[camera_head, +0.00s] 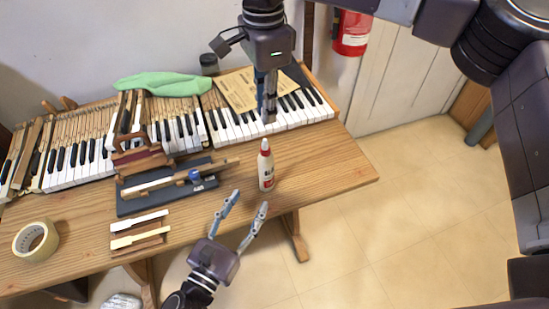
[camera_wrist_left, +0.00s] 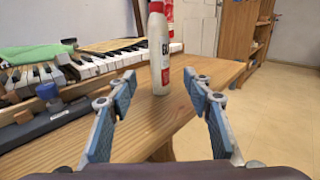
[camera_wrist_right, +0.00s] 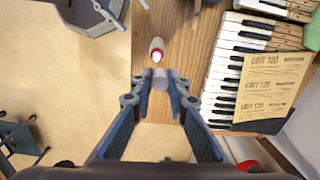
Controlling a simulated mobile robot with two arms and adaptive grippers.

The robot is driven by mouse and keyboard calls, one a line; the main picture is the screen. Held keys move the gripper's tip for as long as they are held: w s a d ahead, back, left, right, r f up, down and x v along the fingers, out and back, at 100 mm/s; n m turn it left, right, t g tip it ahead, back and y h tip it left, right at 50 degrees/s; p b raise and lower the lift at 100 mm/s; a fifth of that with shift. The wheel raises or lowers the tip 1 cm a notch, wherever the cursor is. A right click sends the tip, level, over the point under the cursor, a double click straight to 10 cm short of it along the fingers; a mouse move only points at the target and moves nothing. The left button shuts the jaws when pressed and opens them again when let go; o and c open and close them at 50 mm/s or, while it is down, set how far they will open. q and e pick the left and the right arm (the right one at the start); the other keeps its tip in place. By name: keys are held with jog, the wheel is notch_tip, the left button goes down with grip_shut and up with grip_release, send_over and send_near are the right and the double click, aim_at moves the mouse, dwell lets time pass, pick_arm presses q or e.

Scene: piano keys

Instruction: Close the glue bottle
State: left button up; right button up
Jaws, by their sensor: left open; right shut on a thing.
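The glue bottle (camera_head: 266,172) stands upright on the wooden table near its right end, white with a red top and a light tip. It also shows in the left wrist view (camera_wrist_left: 160,52), its top cut off, and from above in the right wrist view (camera_wrist_right: 156,48). My right gripper (camera_head: 267,98) is above and behind the bottle, pointing down, shut on a small greyish cylinder, apparently the cap (camera_wrist_right: 161,79). The cap is apart from the bottle. My left gripper (camera_head: 250,200) is open and empty, its fingers pointing at the bottle from the table's front edge.
Piano keys (camera_head: 65,165) line the back of the table, with a paper sheet (camera_head: 240,90) and green cloth (camera_head: 165,83). A dark block with a tool (camera_head: 140,203), loose keys (camera_head: 140,225) and a tape roll (camera_head: 36,240) lie left. Table right of the bottle is clear.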

aim_at(263, 178)
pick_arm(q)
jog(key=x, duration=1.1)
jog(key=shift+r, duration=0.1)
grip_shut()
dwell(0.5)
